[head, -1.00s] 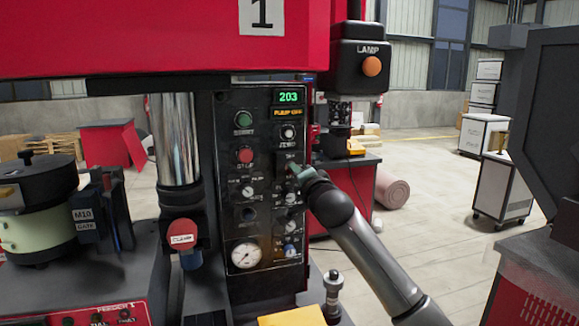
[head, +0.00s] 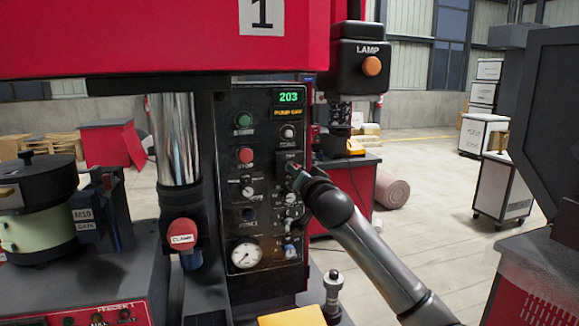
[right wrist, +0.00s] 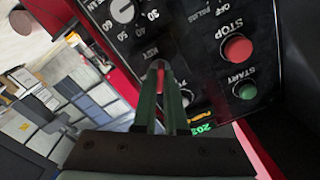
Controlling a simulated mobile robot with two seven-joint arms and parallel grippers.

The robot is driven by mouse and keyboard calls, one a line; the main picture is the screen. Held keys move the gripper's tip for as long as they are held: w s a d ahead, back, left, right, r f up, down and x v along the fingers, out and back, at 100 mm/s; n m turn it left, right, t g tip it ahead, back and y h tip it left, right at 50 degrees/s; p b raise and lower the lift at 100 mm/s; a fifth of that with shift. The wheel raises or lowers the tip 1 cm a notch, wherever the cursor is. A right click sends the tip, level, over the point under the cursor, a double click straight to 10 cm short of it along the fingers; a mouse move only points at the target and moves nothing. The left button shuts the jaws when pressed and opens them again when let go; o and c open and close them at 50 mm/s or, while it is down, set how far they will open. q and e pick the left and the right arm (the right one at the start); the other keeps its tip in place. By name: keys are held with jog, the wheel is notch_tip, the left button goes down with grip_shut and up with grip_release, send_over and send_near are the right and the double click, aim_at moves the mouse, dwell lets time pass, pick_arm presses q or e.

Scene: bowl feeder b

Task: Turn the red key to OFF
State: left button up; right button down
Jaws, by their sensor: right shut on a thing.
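The black control panel (head: 262,215) stands in the middle of the head view. My right gripper (head: 295,172) is at the panel's right side, below the white knob, and hides most of the key there. In the right wrist view the red key (right wrist: 161,80) shows as a thin red strip between the two green fingers of my right gripper (right wrist: 162,72). The fingers are shut on it, beside the printed word KEY. The key's exact angle and its OFF mark are hard to read. My left gripper is out of view.
A red STOP button (head: 245,155) and a green START button (head: 243,119) sit left of the key. A display (head: 289,97) reads 203. A lamp box (head: 358,65) hangs above right. A steel column (head: 175,140) stands left of the panel.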

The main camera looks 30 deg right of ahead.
jog(key=n, duration=0.4)
jog(key=shift+f, duration=0.1)
jog(key=n, duration=0.4)
jog(key=c, duration=0.9)
grip_release()
jog(key=shift+s, duration=0.1)
